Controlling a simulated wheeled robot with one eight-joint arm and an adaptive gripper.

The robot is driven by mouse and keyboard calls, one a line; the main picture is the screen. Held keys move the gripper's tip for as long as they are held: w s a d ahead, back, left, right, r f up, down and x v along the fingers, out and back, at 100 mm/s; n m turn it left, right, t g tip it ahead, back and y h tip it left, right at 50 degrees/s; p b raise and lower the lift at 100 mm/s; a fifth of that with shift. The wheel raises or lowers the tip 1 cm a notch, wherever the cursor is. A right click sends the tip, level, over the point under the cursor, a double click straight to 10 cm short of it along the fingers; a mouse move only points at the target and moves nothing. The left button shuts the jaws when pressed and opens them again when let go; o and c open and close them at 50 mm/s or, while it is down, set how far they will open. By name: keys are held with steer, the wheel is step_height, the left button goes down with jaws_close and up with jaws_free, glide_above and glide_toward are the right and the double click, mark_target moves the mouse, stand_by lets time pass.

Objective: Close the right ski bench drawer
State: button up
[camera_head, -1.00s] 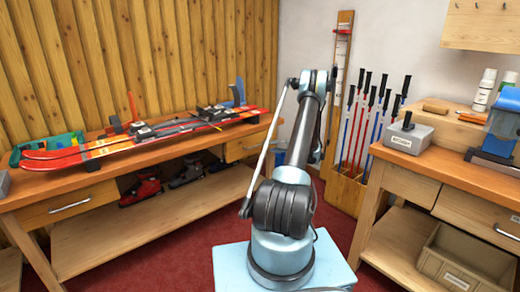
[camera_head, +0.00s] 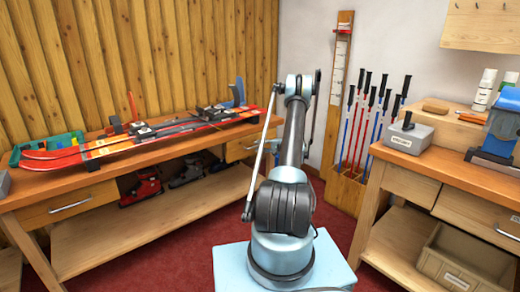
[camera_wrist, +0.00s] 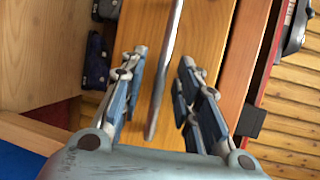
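The ski bench (camera_head: 110,172) stands along the wooden wall at left, with skis on top. Its right drawer (camera_head: 240,147) is at the bench's right end, with a light wood front partly hidden by my arm. In the wrist view the drawer front (camera_wrist: 205,40) fills the middle, with its metal bar handle (camera_wrist: 167,75) running between my fingers. My gripper (camera_wrist: 162,60) is open, one finger on each side of the handle, with visible gaps to it. How far the drawer stands out is hard to tell.
Red skis (camera_head: 150,135) lie along the bench top. Boots (camera_head: 145,185) stand on the lower shelf (camera_head: 150,222). A ski pole rack (camera_head: 345,190) stands right of my arm. The right workbench (camera_head: 410,180) holds a grey block and bottles. Red carpet is clear between the benches.

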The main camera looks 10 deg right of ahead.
jaws_close()
steer(key=shift+w+a, duration=0.35)
steer(key=shift+w, duration=0.35)
steer(key=shift+w+a, duration=0.35)
steer(key=shift+w, duration=0.35)
steer(key=shift+w+a, duration=0.35)
steer(key=shift+w, duration=0.35)
jaws_free()
steer(key=shift+w+f, duration=0.1)
steer(key=v, duration=1.2)
